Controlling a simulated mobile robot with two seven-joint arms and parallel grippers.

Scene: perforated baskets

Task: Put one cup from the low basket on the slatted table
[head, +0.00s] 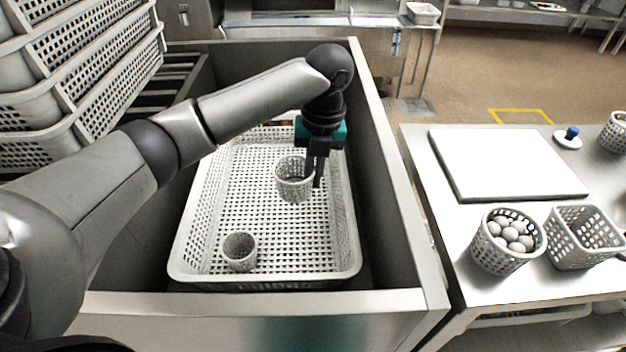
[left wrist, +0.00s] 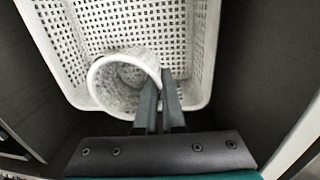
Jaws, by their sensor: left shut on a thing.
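The low basket (head: 215,235) is a white perforated tray inside a deep grey open-topped box. My left gripper (head: 317,182) points down over its right half, shut on the wall of a pale patterned cup (head: 294,190). In the left wrist view the fingers (left wrist: 161,100) grip the right side of that cup's rim (left wrist: 100,75). The cup is upright in the head view; I cannot tell whether it touches the basket floor. A second cup (head: 239,252) stands in the basket's front left corner. Dark slats (head: 172,75) show behind my left arm; I cannot tell whether they are the slatted table.
The box's right wall (head: 385,170) rises beside the basket. Stacked white crates (head: 75,75) stand at the left. A counter at the right holds a white board (head: 508,163), an egg basket (head: 490,255), a square basket (head: 575,250) and a blue-knobbed item (head: 570,136).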

